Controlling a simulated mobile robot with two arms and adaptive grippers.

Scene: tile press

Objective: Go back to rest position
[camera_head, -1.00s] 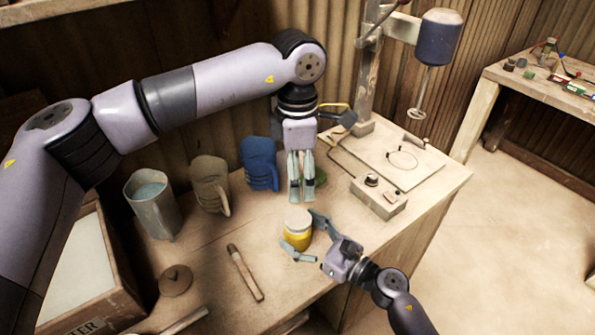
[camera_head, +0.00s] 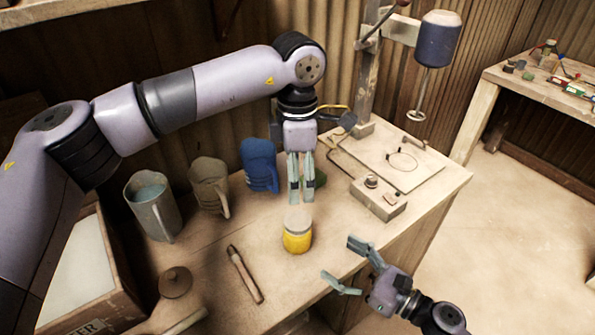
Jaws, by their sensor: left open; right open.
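My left gripper (camera_head: 301,178) hangs pointing down above the back of the wooden workbench (camera_head: 215,262), behind a jar with yellow contents and a pale lid (camera_head: 297,232). Its fingers are close together with a narrow gap and nothing visible between them. My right gripper (camera_head: 345,263) is at the bench's front edge, to the lower right of the jar. Its fingers are spread wide and empty, apart from the jar. The jar stands upright on the bench.
A grey jug (camera_head: 152,205), a brown mug (camera_head: 208,185) and a blue mug (camera_head: 259,165) stand along the back left. A stick-like tool (camera_head: 245,274) lies in front. A stand mixer (camera_head: 438,40) with a control box (camera_head: 378,199) is at the right.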

